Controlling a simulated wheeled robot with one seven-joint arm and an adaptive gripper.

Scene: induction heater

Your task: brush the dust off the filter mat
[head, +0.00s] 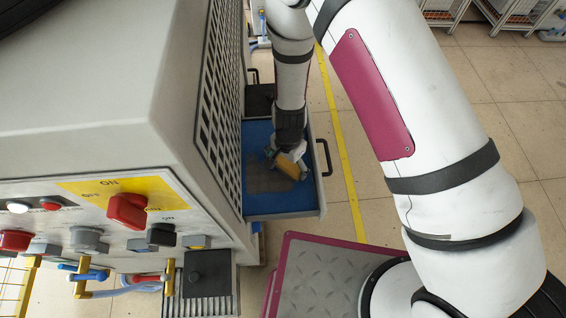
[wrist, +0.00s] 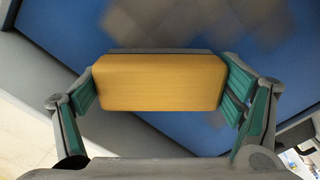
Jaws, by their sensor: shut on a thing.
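The blue filter mat (head: 258,208) lies in an open drawer at the side of the grey cabinet. A grey-brown dusty patch covers part of it in the head view, and it shows again as darker squares at the top of the wrist view. My gripper (head: 287,160) is over the mat. In the wrist view my gripper (wrist: 160,85) is shut on a yellow-orange brush block (wrist: 158,82), with one green-padded finger at each end. The brush's underside is hidden, so I cannot tell whether it touches the mat (wrist: 190,130).
The drawer (head: 290,215) has a black handle (head: 324,157) on its right side. The cabinet (head: 90,90) stands close on the left, with a red switch (head: 127,209) and other knobs on its front panel. Tiled floor with a yellow line (head: 345,160) lies clear to the right.

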